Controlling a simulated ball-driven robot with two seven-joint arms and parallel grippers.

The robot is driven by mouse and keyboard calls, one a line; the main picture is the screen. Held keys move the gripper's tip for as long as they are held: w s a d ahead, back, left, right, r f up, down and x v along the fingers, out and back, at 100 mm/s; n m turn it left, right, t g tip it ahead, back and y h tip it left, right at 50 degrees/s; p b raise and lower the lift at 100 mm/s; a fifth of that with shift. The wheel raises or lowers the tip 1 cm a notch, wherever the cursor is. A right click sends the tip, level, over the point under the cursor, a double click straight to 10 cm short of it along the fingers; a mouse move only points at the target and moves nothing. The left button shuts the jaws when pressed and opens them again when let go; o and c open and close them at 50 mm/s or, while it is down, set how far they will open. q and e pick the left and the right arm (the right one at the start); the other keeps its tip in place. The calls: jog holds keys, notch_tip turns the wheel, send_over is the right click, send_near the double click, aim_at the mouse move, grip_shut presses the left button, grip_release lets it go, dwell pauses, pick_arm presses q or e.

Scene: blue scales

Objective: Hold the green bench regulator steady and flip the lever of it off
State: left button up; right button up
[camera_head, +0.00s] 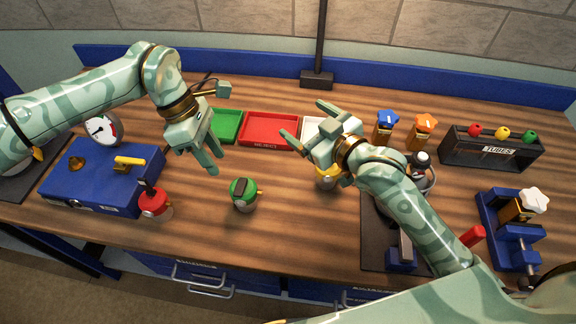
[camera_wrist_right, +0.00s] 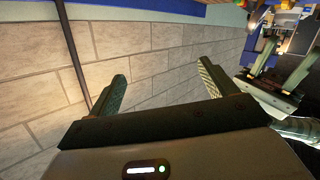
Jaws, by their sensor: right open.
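The green bench regulator (camera_head: 246,199) stands upright on the bench near the front middle. A dark piece, seemingly its lever, lies across its top, and a brass stub points right. My left gripper (camera_head: 217,164) hangs above and behind it to the left, fingers pointing down, not touching it. Its fingers also show apart in the right wrist view (camera_wrist_right: 283,62). My right gripper (camera_head: 302,118) is open and empty, up and to the right of the regulator, pointing toward the back wall. Its spread fingers show in the right wrist view (camera_wrist_right: 166,82) with nothing between them.
A red regulator (camera_head: 154,204) stands left, before a blue gauge box (camera_head: 100,180). A yellow one (camera_head: 326,183) is partly hidden by my right arm. Green (camera_head: 228,126) and red (camera_head: 270,128) trays lie behind. A blue vise (camera_head: 510,235) stands right. Bench around the green regulator is clear.

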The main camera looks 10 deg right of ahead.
aim_at(243, 189)
jog(key=s+a+f+g+y, duration=0.1)
jog(key=s+a+f+g, duration=0.1)
jog(key=s+a+f, duration=0.4)
jog(key=s+a+f+g, duration=0.15)
jog(key=s+f, duration=0.25)
jog(key=s, duration=0.4)
jog(key=shift+m, duration=0.3)
jog(key=x, duration=1.6)
jog(key=shift+s+a, duration=0.15)
jog(key=shift+a, duration=0.35)
jog(key=c, duration=1.3)
